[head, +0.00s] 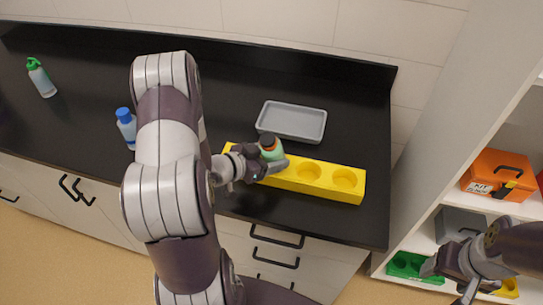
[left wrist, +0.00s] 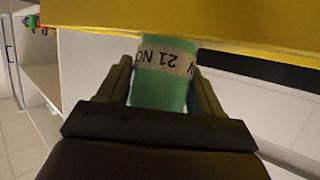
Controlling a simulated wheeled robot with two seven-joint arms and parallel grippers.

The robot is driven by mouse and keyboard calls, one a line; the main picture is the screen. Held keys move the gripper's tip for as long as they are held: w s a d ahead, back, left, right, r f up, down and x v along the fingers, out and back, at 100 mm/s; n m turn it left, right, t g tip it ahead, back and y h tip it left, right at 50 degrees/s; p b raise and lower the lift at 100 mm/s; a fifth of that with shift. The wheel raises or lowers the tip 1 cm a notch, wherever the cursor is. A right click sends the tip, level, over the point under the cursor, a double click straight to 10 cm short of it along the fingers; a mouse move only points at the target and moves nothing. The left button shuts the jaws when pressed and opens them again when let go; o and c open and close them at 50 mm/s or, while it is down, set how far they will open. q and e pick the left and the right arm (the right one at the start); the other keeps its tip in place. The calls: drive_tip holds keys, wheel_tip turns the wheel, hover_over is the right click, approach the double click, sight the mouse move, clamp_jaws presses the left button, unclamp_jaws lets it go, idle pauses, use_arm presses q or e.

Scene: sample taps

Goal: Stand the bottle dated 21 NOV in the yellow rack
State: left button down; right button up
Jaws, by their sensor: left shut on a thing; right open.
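The rack (left wrist: 200,18) fills the top of that view and hides one end of the bottle. Two round holes of the rack show empty; I cannot tell whether the bottle is in a hole. My right gripper (head: 450,274) is open and empty, by the shelf.
A grey tray (head: 265,124) lies behind the rack on the black counter (head: 350,110). A blue-capped bottle (head: 126,127) and a green-capped bottle (head: 41,80) stand to the left. The shelf at right holds an orange toolbox (head: 497,172) and a green rack (head: 408,266).

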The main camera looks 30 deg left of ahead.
use_arm(q)
drive_tip(key=shift+c, duration=1.6)
unclamp_jaws()
drive_tip(key=shift+d+f, duration=0.2)
drive_tip(key=shift+f, duration=0.4)
drive_tip(key=shift+o, duration=0.8)
drive_tip(key=shift+w, duration=0.4)
drive_tip(key=shift+r, duration=0.1)
drive_tip(key=shift+a, duration=0.1)
drive_tip(key=shift+s+a+r, duration=0.1)
drive_tip(key=shift+s+r, duration=0.05)
drive_tip(key=shift+s, duration=0.05)
drive_tip(key=v, duration=1.1)
drive_tip(key=w+g+y, duration=0.2)
drive_tip(key=w+y, duration=0.1)
drive_tip(key=w+a+f+n+g+y, duration=0.1)
drive_tip(key=g+y, duration=0.1)
drive_tip(key=shift+w+a, duration=0.1)
drive_tip(key=shift+w, duration=0.3)
drive_tip(key=s+d+r+n+g, duration=0.1)
drive_tip(key=s+d+n+g, duration=0.1)
drive_tip(key=d, duration=0.5)
drive_tip(key=s+d+r+n+g, duration=0.1)
drive_tip(key=s+d+g, duration=0.4)
drive_tip(key=s+d, duration=0.1)
drive_tip(key=shift+s+d+r+n+y, duration=0.25)
drive_tip(key=shift+d+r+n+y, duration=0.15)
drive_tip(key=shift+d, duration=0.1)
